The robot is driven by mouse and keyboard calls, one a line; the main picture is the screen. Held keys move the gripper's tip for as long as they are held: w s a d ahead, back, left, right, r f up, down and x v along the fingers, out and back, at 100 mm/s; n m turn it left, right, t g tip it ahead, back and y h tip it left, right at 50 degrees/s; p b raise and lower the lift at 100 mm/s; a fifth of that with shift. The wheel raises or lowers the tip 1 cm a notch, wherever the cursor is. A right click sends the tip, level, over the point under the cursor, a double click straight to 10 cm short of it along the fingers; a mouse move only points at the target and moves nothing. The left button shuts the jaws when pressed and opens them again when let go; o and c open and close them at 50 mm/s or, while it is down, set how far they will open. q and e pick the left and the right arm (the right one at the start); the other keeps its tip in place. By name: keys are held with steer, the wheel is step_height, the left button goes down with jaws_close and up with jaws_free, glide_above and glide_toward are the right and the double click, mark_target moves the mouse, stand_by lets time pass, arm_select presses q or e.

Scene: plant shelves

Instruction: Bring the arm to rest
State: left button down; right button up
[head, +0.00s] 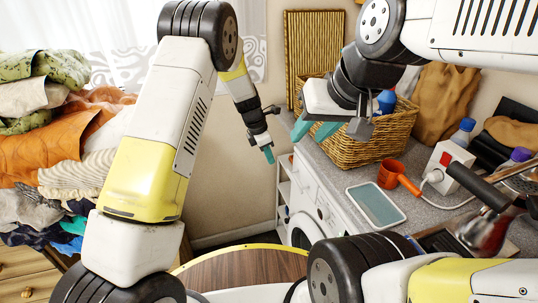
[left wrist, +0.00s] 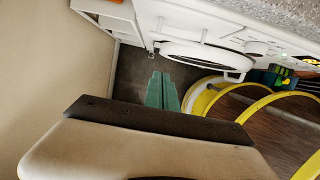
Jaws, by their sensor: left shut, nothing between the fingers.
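My left arm rises in the head view and bends down at the elbow. My left gripper (head: 268,154) hangs in free air in front of the beige wall, left of the white washing machine (head: 309,192). In the left wrist view its teal fingers (left wrist: 162,92) lie together with nothing between them, above the dark floor. My right gripper (head: 314,130) is at upper right, in front of the wicker basket (head: 374,142). Its two teal fingers stand apart and I see nothing between them.
The grey counter (head: 341,171) holds a tablet-like tray (head: 376,204), an orange cup (head: 390,173), a white box (head: 446,166) and bottles. A pile of folded cloths (head: 60,140) stands at left. The wall area around my left gripper is clear.

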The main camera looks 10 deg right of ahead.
arm_select(q)
steer(key=s+a+r+m+t, duration=0.1)
steer(key=s+a+r+m, duration=0.25)
steer(key=r, duration=0.45)
steer(key=s+a+r+m, duration=0.2)
steer(key=s+a+r, duration=0.1)
steer(key=a+r, duration=0.3)
steer(key=s+a+r+m+t, duration=0.1)
steer(key=s+a+r+m, duration=0.25)
steer(key=r, duration=0.55)
steer(key=s+a+r+m+t, duration=0.1)
steer(key=s+a+r+m, duration=0.1)
steer(key=s+a+m, duration=0.2)
steer(key=s+a+r+m+t, duration=0.1)
steer(key=s+a+r+m, duration=0.1)
steer(key=s, duration=0.8)
steer(key=s+a+r+m+t+y, duration=0.1)
steer(key=s+a+m, duration=0.4)
steer(key=s, duration=0.2)
steer(key=shift+a+r+m+t, duration=0.3)
steer(key=shift+a+r+m, duration=0.05)
steer(key=shift+r+m, duration=0.05)
arm_select(e)
steer(key=shift+o, duration=0.2)
